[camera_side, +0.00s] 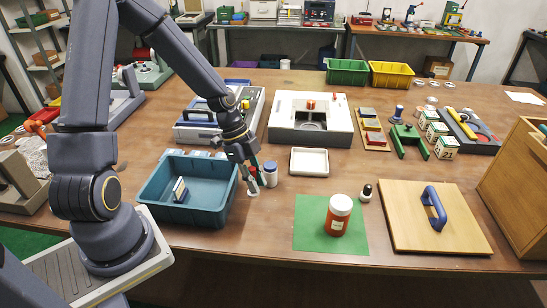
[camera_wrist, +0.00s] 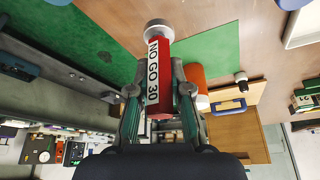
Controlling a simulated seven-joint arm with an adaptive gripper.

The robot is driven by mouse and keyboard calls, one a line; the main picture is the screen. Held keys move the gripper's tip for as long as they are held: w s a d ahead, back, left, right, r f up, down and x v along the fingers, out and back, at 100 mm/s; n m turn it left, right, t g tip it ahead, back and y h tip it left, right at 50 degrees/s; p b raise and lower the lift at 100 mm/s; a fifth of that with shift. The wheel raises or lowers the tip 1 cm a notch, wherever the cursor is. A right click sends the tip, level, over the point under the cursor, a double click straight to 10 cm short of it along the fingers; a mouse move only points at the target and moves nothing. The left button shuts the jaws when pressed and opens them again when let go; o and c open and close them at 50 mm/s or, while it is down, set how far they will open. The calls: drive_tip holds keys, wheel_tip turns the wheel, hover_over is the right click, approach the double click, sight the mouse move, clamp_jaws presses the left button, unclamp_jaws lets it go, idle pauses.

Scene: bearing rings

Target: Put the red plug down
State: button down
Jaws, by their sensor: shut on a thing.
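The red plug (camera_wrist: 158,75) carries a white label reading "NO GO 30" and has a silver round end (camera_wrist: 159,30). My gripper (camera_wrist: 158,98) is shut on it, with one finger on each side. In the side view my gripper (camera_side: 257,174) is low over the brown table, just right of the teal bin. The plug's pale end (camera_side: 253,193) shows below the fingers, at or just above the table. I cannot tell whether it touches. The fingers hide most of the plug's red part in the side view.
The teal bin (camera_side: 160,211) is close on the left. A white tray (camera_side: 309,162) lies behind right. A red jar (camera_side: 338,218) stands on a green mat (camera_side: 308,236). Bare table lies in front.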

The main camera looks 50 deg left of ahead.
drive_tip(key=shift+m, duration=0.3)
drive_tip(key=x, duration=0.3)
drive_tip(key=s+x, duration=0.1)
drive_tip(key=x, duration=0.4)
drive_tip(key=shift+s+a+f, duration=0.3)
drive_tip(key=shift+f, duration=0.25)
drive_tip(key=c, duration=1.1)
unclamp_jaws()
drive_tip(key=shift+f, duration=0.1)
